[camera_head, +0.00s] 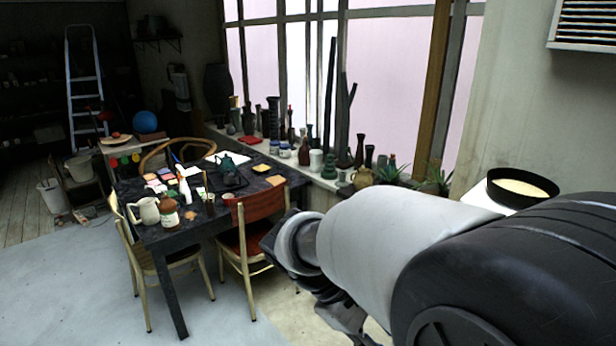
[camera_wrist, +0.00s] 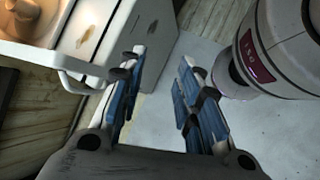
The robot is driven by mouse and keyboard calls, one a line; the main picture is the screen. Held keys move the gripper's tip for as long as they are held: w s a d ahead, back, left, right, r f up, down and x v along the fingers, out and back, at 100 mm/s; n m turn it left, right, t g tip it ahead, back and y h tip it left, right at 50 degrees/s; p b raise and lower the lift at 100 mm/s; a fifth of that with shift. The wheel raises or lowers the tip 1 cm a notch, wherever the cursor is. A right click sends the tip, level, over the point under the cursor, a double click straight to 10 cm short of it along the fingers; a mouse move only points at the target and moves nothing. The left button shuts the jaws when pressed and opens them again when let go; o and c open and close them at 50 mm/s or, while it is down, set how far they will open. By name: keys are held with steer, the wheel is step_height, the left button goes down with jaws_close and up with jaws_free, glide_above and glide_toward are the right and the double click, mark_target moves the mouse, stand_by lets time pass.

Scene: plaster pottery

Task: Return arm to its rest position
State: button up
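My arm reaches in from the lower right of the head view. My gripper (camera_wrist: 165,75) shows in the wrist view with its two blue-padded fingers spread apart. Nothing is between the fingers, only the pale floor below. In the head view the gripper is mostly hidden behind my own arm, with dark parts showing low in the picture. No part of it is seen touching anything.
A dark table (camera_head: 175,240) with pots and tiles stands at centre left, with a red-backed chair (camera_head: 262,205) beside it. A black-rimmed bowl (camera_head: 522,187) is right, behind my arm. A white unit (camera_wrist: 95,55) and a white cylinder (camera_wrist: 285,45) flank the gripper. Pale floor (camera_head: 60,295) is clear at lower left.

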steer(key=s+r+m+t+y, duration=0.2)
steer(key=s+m+t+y, duration=0.1)
steer(key=s+m, duration=0.2)
steer(key=s+r+m+t+y, duration=0.1)
steer(key=s+m+y, duration=0.3)
steer(key=s, duration=0.5)
steer(key=shift+d+r+m+t+y, duration=0.3)
steer(key=shift+d+r+m+t, duration=0.15)
steer(key=shift+t, duration=0.45)
